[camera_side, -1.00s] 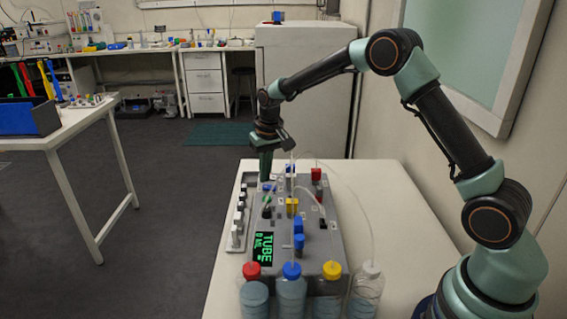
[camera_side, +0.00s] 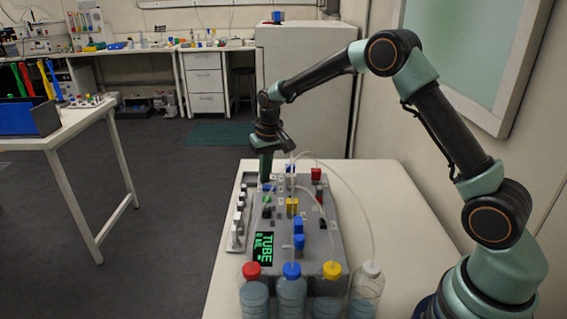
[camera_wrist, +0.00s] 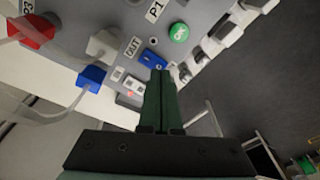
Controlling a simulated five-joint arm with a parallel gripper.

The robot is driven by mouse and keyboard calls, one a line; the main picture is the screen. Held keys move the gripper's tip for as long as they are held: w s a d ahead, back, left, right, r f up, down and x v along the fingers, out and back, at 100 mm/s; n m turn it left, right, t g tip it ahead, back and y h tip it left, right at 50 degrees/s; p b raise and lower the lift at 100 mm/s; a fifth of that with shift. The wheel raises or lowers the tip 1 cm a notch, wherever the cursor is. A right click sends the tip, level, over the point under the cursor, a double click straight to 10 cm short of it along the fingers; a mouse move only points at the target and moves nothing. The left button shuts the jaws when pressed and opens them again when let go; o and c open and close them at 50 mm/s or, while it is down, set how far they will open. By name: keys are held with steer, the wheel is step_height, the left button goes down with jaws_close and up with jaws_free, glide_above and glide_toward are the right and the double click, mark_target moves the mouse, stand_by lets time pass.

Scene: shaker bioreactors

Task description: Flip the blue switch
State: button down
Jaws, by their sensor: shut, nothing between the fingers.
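The blue switch (camera_wrist: 152,60) is a small blue piece on the grey device panel, between the OUT label and the green button. My gripper (camera_wrist: 161,72) is shut and empty, its dark green fingertips right at the switch's near edge and covering part of it; I cannot tell whether they touch. In the side view my gripper (camera_side: 266,181) points down at the far left of the device (camera_side: 322,230).
A green button (camera_wrist: 178,32) is close beside the switch. A white switch with a red light (camera_wrist: 135,86) and a blue plug with tubing (camera_wrist: 90,78) are also close. Several capped bottles, one blue-capped (camera_side: 291,271), stand in front. The table's right side is clear.

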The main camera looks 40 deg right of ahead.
mark_target(266, 187)
steer(key=shift+f, duration=0.7)
stand_by(0.3)
steer(key=shift+r, duration=3.55)
steer(key=s+a+r+n+t, duration=0.1)
steer(key=s+a+r+t, duration=0.1)
steer(key=s+r, duration=0.95)
steer(key=s+f+n+t, duration=0.1)
steer(key=s+n+t, duration=0.1)
steer(key=s, duration=1.1)
steer(key=shift+s+a+f, duration=0.3)
steer(key=shift+a+f, duration=0.05)
steer(key=shift+a, duration=0.05)
